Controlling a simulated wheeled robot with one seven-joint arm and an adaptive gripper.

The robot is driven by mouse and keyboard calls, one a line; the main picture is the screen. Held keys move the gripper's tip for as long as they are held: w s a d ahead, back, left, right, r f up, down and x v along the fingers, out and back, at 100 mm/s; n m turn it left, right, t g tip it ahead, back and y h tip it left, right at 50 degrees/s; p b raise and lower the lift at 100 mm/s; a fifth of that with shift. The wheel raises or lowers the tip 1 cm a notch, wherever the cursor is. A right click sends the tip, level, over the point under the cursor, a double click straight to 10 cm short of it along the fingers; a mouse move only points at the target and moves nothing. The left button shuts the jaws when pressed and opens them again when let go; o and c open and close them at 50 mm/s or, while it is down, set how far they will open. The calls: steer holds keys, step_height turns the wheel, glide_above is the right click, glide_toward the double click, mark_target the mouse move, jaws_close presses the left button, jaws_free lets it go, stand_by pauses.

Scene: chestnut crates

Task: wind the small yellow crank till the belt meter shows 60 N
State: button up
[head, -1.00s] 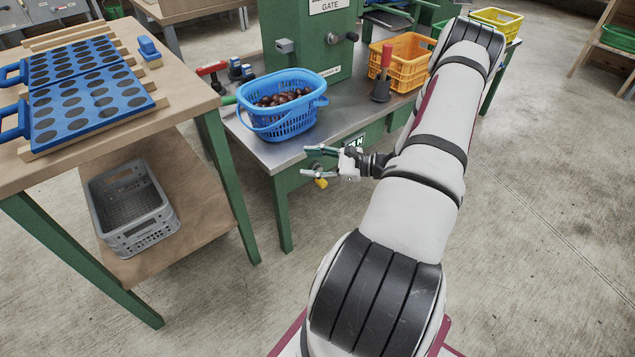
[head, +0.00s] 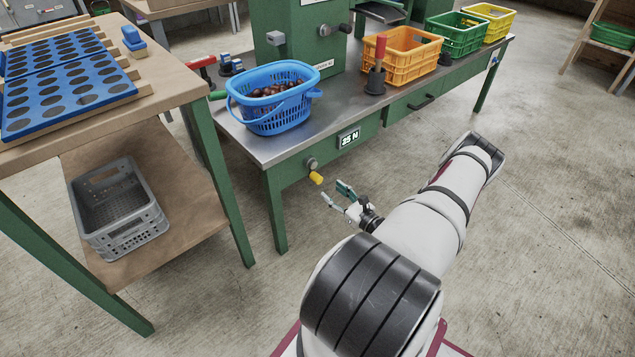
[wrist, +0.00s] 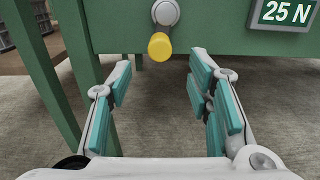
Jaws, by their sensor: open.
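The small yellow crank (head: 316,178) is on the green front of the metal-topped bench, below the blue basket. Its yellow knob (wrist: 159,47) hangs below a round grey hub (wrist: 166,12) in the wrist view. The belt meter (head: 349,138) sits to the right of the crank; in the wrist view the meter (wrist: 286,12) reads 25 N. My gripper (head: 336,197) is open and empty, a little below and to the right of the crank in the head view. In the wrist view the knob lies ahead, between and beyond the fingers of my gripper (wrist: 160,80), not touched.
A blue basket of chestnuts (head: 240,108) stands on the bench above the crank. An orange crate (head: 398,68) and a red-handled tool (head: 377,78) stand farther right. A wooden table (head: 165,85) with a grey crate (head: 120,232) on its shelf is at left. Floor before the bench is free.

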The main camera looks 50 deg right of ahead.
mark_target(320, 182)
steer(key=b+x, duration=0.2)
steer(key=x, duration=0.6)
steer(key=shift+w, duration=0.3)
steer(key=shift+c, duration=0.5)
jaws_close()
